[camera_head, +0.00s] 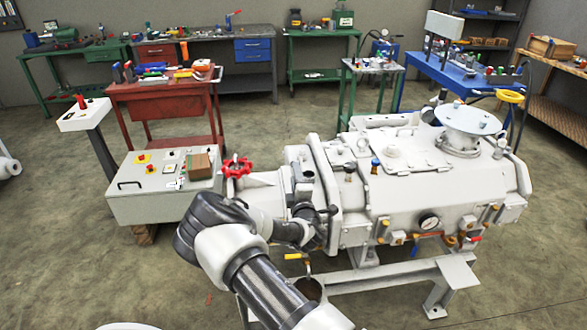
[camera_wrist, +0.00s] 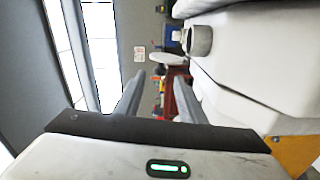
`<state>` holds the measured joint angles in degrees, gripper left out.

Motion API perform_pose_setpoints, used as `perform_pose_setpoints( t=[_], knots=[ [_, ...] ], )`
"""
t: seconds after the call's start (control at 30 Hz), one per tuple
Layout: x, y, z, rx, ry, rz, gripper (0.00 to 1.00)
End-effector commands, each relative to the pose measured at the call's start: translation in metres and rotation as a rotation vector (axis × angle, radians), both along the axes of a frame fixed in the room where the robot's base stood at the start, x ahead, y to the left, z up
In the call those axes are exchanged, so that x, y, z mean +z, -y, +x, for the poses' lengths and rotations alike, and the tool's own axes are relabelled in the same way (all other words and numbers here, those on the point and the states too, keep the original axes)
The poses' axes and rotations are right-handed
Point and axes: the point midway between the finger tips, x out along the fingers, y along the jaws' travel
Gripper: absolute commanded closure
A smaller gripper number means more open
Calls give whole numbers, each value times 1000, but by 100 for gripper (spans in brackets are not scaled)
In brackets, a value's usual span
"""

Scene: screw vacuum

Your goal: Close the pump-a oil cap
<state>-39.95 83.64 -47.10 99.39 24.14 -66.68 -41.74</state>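The white pump (camera_head: 430,190) fills the right half of the head view. On its body are a small dark-topped cap (camera_head: 350,168) and a blue-topped cap (camera_head: 376,165); I cannot tell which is the oil cap or whether either is closed. In the wrist view, my gripper (camera_wrist: 160,80) shows two grey fingers apart, with nothing visible between them. A round grey metal fitting (camera_wrist: 198,41) on a white surface lies beyond the fingers, to their right and apart from them. In the head view, my arm reaches the pump's left end, where my gripper is hard to make out.
A red handwheel (camera_head: 236,167) sits on the pump's left end beside my arm. A control box (camera_head: 165,190) stands to the left.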

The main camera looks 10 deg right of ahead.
Motion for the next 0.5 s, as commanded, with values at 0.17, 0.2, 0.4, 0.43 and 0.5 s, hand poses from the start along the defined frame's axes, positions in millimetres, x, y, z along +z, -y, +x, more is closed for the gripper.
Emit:
perform_pose_setpoints(
  t=[0.17, 0.2, 0.4, 0.43, 0.5],
  knots=[
    [0, 0, 30, 1, 1, -1, 63],
    [0, 1, 34, 0, 0, 0, 63],
    [0, 0, 46, 0, -1, 0, 63],
    [0, 0, 47, 0, -1, 0, 63],
    [0, 0, 47, 0, -1, 0, 63]
  ],
)
